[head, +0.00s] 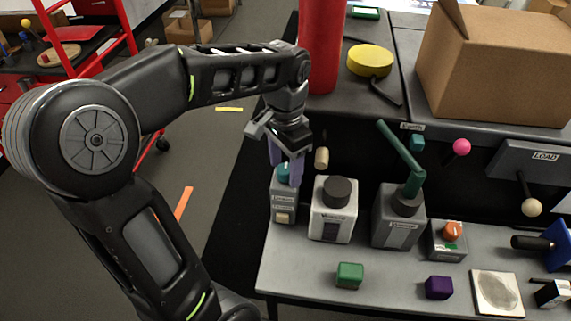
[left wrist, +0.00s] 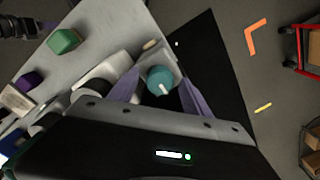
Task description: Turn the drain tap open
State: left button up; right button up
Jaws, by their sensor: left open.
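The drain tap is a teal round knob (head: 284,173) on a small grey box (head: 284,208) at the left end of the bench. My left gripper (head: 286,166) points down over it, with its two purple fingers open on either side of the knob. In the left wrist view the knob (left wrist: 159,79) lies between the fingers and carries a white pointer mark. I cannot tell whether the fingers touch it.
A white box with a black cap (head: 333,210) stands close to the right of the tap. A grey box with a green lever (head: 401,160) stands beyond it. A green block (head: 350,275) and a purple block (head: 439,288) lie in front. A red cylinder (head: 320,45) rises behind.

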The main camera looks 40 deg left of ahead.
aim_at(285, 168)
pick_arm(q)
notch_tip(285, 168, up, 8)
jog(key=shift+f+p, duration=0.1)
jog(key=shift+p, duration=0.2)
dwell(0.7)
